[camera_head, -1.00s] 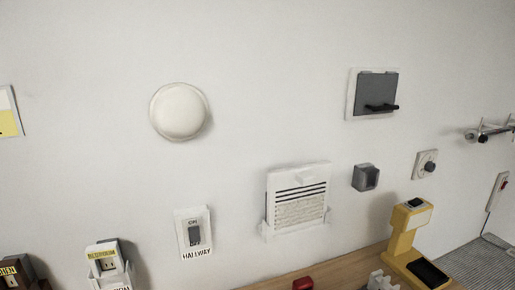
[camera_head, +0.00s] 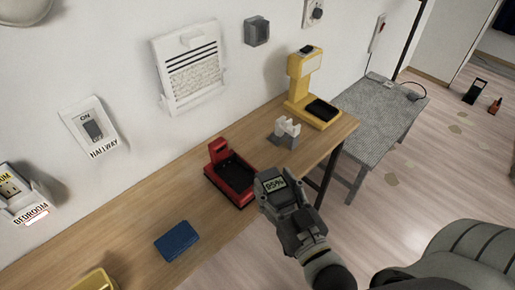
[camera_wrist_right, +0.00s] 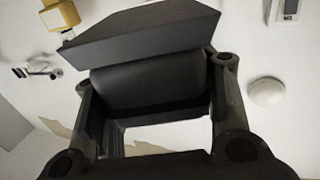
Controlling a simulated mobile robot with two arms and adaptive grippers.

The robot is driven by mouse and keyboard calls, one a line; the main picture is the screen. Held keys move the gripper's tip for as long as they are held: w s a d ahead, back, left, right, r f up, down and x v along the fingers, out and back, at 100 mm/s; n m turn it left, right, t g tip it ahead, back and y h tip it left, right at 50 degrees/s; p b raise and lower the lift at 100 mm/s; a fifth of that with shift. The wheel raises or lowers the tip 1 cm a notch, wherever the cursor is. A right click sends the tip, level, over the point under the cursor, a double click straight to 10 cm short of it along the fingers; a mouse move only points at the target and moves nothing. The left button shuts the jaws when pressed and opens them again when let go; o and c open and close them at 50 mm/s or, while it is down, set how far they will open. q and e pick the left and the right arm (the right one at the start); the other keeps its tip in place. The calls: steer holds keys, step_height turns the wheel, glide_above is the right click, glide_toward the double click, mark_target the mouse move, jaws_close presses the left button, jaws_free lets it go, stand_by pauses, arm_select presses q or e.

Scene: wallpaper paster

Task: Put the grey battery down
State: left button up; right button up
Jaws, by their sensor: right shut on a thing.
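The grey battery (camera_head: 272,184) has a small display that seems to read 95%. My right gripper (camera_head: 283,195) is shut on it and holds it by the front edge of the wooden bench (camera_head: 130,235), just right of the red dock. I cannot tell its exact height over the bench. In the right wrist view the battery (camera_wrist_right: 150,38) is a dark block between the fingers of my right gripper (camera_wrist_right: 150,85). My left gripper is not in view.
On the bench are a red dock (camera_head: 230,178), a blue block (camera_head: 176,241), a small white stand (camera_head: 287,130), a yellow dock (camera_head: 313,92) and a yellow thing (camera_head: 95,280). Bare wood lies between them. A grey table (camera_head: 375,120) stands beyond the bench's right end.

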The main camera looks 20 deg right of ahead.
steer(key=w+a+r+n+g+y, duration=0.2)
steer(key=w+a+n+g+y, duration=0.2)
steer(key=a+y, duration=0.4)
steer(key=w+a+r+n+g+y, duration=0.3)
steer(key=w+a+n+g+y, duration=0.1)
steer(key=a+n+y, duration=0.4)
steer(key=shift+a+n+g, duration=0.3)
steer(key=shift+a+g, duration=0.1)
steer(key=shift+g, duration=0.5)
steer(key=shift+r+n+g, duration=0.15)
steer(key=shift+n+g, duration=0.15)
steer(key=shift+g, duration=0.1)
steer(key=shift+y, duration=0.3)
steer(key=shift+s+d+n+g+y, duration=0.2)
steer(key=shift+d+n+g, duration=0.4)
steer(key=shift+g, duration=0.45)
steer(key=shift+s+d+n+g+y, duration=0.15)
steer(key=shift+d+n+g+y, duration=0.15)
steer(key=shift+n+g, duration=0.6)
steer(key=shift+s+d+n+g+y, duration=0.2)
steer(key=shift+d+n+g, duration=0.35)
steer(key=shift+g, duration=0.6)
